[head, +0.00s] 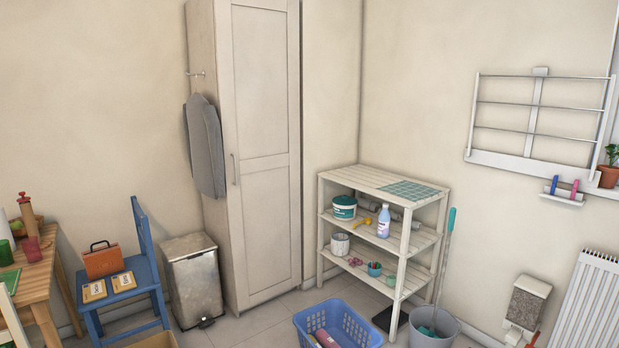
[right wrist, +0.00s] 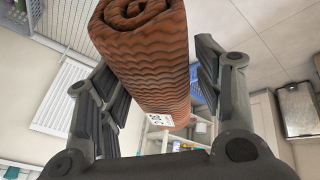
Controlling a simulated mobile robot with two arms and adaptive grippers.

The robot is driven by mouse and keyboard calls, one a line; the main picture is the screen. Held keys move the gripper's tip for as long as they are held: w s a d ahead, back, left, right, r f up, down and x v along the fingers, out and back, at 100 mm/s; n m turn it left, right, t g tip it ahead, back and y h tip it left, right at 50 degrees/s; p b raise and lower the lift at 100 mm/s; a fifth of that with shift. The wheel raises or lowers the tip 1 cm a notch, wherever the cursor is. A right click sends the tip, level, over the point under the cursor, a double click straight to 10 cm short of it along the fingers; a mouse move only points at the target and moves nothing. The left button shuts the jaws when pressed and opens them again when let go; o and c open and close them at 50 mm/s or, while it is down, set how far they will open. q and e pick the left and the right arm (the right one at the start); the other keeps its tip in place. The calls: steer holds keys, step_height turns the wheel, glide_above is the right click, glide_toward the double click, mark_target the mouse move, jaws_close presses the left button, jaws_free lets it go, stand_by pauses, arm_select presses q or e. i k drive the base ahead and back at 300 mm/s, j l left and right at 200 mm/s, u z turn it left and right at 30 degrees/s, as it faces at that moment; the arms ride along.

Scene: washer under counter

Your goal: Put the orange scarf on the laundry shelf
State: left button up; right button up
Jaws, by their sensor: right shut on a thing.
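The orange scarf (right wrist: 143,45) is a tight brownish-orange roll with a wavy knit and a white tag near its lower end. It shows only in the right wrist view. My right gripper (right wrist: 157,72) is shut on it, with dark fingers on both sides. The laundry shelf (head: 362,179) is a pale slatted rack in the corner, in the middle right of the head view. A teal mat (head: 408,190) lies on the right part of its top board. The shelf also shows behind the scarf in the right wrist view. My left gripper is in neither view.
The shelf's middle board holds a teal-lidded tub (head: 344,208) and a white-purple bottle (head: 384,222). Its top board is clear apart from the mat. A blue basket (head: 338,316) and a grey bucket (head: 434,330) stand on the floor in front. A tall cabinet (head: 265,150) stands left.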

mark_target(373, 184)
steer(key=i+l+u, duration=0.8)
steer(key=l+u, duration=0.15)
steer(key=i+l+u, duration=0.15)
steer(key=l+u, duration=0.2)
steer(key=i+l, duration=0.1)
steer(key=l, duration=0.3)
steer(key=i+l, duration=0.15)
steer(key=l, duration=0.3)
steer(key=i+l+u, duration=0.1)
steer(key=l, duration=0.3)
steer(key=i+l, duration=0.15)
steer(key=l, duration=0.3)
steer(key=i+l, duration=0.1)
steer(key=l, duration=0.3)
